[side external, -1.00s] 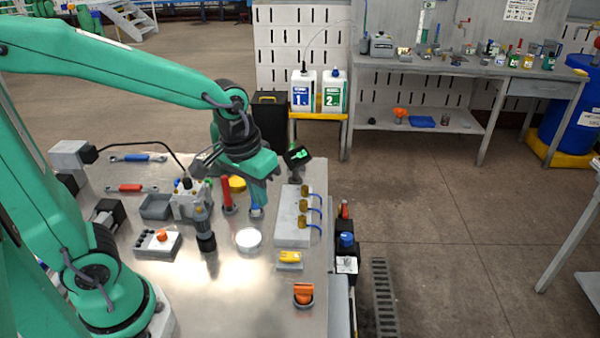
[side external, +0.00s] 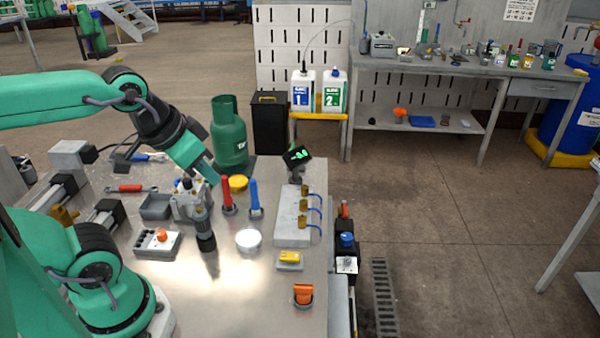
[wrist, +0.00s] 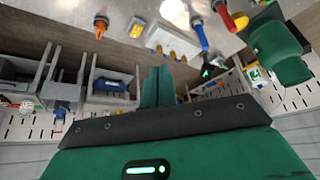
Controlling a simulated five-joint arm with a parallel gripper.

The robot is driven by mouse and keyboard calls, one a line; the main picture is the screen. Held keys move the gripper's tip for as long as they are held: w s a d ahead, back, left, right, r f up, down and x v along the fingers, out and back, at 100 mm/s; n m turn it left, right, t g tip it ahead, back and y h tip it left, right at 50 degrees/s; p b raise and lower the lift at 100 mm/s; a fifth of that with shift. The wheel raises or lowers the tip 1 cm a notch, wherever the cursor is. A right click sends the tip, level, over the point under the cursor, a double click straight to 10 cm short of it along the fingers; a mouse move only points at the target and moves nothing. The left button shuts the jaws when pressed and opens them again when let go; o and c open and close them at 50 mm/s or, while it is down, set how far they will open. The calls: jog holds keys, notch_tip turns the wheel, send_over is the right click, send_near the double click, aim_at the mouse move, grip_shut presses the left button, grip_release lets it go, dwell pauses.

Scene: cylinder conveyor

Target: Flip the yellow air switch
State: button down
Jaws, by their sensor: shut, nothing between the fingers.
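The yellow switch (side external: 289,257) sits on a small pale base near the right edge of the metal table, in front of the grey valve block. It also shows in the wrist view (wrist: 138,28), near the top. I cannot tell which way it is flipped. My gripper (side external: 211,178) is tilted down to the right, above the table behind the red handle, well away from the yellow switch. In the wrist view its green fingers (wrist: 156,88) are together with nothing between them.
A red handle (side external: 228,195) and a blue handle (side external: 254,198) stand close to my gripper. A green gas cylinder (side external: 229,140) stands behind it. The grey block (side external: 292,222) with brass valves, a white disc (side external: 248,239) and an orange switch (side external: 303,294) lie around the yellow switch.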

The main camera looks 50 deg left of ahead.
jog(key=shift+w, duration=0.15)
jog(key=n+g, duration=0.6)
jog(key=n, duration=0.3)
send_over(295, 255)
notch_tip(295, 255, down, 7)
jog(key=shift+f, duration=0.2)
jog(key=shift+f, duration=0.15)
notch_tip(295, 255, down, 14)
jog(key=shift+r, duration=0.1)
dwell(1.0)
dwell(0.3)
